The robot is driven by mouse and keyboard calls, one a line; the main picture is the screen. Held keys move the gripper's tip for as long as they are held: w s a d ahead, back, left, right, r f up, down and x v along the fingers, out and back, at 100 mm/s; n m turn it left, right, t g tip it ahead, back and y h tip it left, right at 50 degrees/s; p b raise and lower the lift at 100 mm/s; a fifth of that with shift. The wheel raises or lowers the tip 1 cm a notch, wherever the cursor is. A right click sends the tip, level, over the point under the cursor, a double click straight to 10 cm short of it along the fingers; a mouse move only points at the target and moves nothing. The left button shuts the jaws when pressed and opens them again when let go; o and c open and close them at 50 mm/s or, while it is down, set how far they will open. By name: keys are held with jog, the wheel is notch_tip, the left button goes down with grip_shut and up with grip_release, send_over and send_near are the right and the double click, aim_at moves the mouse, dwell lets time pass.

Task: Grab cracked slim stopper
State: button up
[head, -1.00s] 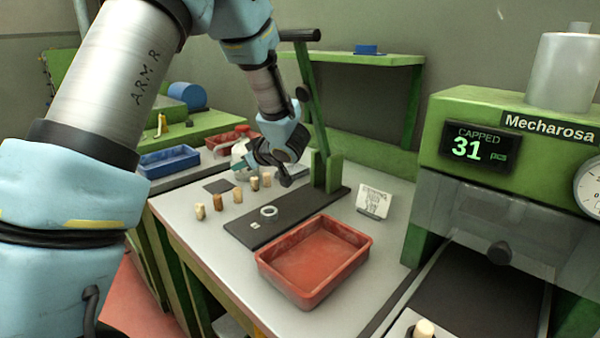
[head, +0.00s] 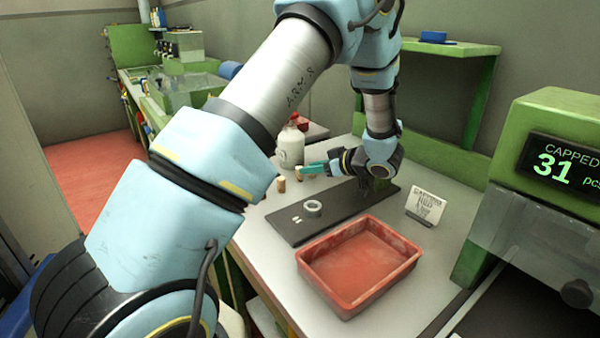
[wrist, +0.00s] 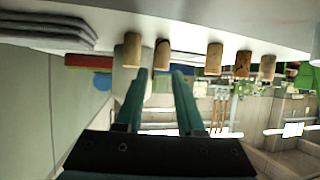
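Several cork stoppers stand in a row in the wrist view, which shows the table at the top. A narrow tan stopper (wrist: 162,55) with a dark end appears beyond the gap between my fingertips; a paler, wider one (wrist: 133,48) is left of it. To the right are a plain one (wrist: 214,60), a dark-marked one (wrist: 243,64) and another (wrist: 267,67). I cannot tell surely which is cracked. My gripper (wrist: 158,78) is open and empty, its teal fingers apart. In the head view my gripper (head: 311,168) is low, beside a stopper (head: 281,184); my arm hides others.
A red tray (head: 312,263) stands at the table front, by a dark board (head: 284,226) carrying a pale ring (head: 312,208). A white bottle (head: 291,147) stands behind the gripper. A card (head: 427,206) stands right; the green capping machine (head: 530,120) is further right.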

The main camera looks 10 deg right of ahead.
aim_at(299, 174)
jog(key=p+x, duration=0.1)
jog(key=x, duration=0.2)
jog(key=shift+w+a+f, duration=0.15)
jog(key=shift+w+a, duration=0.15)
jog(key=shift+c, duration=0.3)
grip_shut()
